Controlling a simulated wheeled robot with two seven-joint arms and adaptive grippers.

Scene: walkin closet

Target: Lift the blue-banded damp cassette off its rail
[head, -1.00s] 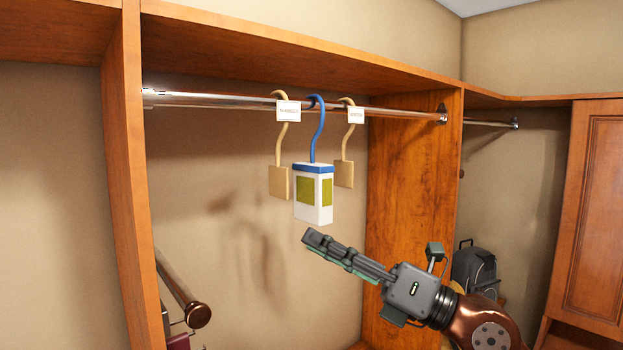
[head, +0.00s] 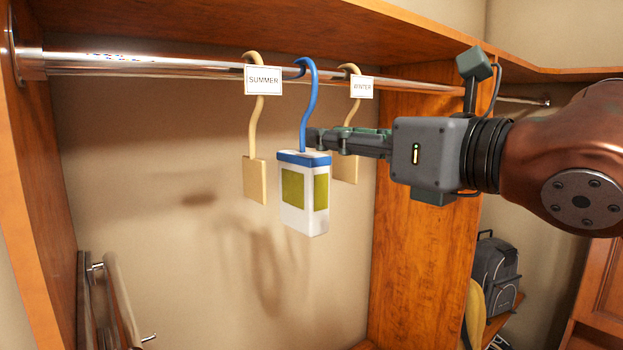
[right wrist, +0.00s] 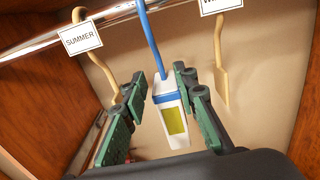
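The damp cassette (head: 305,215) is a white box with a blue band on top, olive panels and a blue hook (head: 306,95). It hangs upright from the metal rail (head: 170,63). My right gripper (head: 318,138) comes in from the right, level with the blue band, its fingertips at the base of the hook. In the right wrist view its two green-padded fingers are open, with the cassette (right wrist: 172,118) showing in the gap between them. I cannot tell whether either finger touches it. My left gripper is not in view.
A tan hanger tag labelled SUMMER (head: 263,80) hangs left of the cassette. Another labelled WINTER (head: 362,87) hangs close on the right, partly behind my right fingers. A wooden shelf (head: 200,22) runs above the rail. A grey backpack (head: 495,270) sits lower right.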

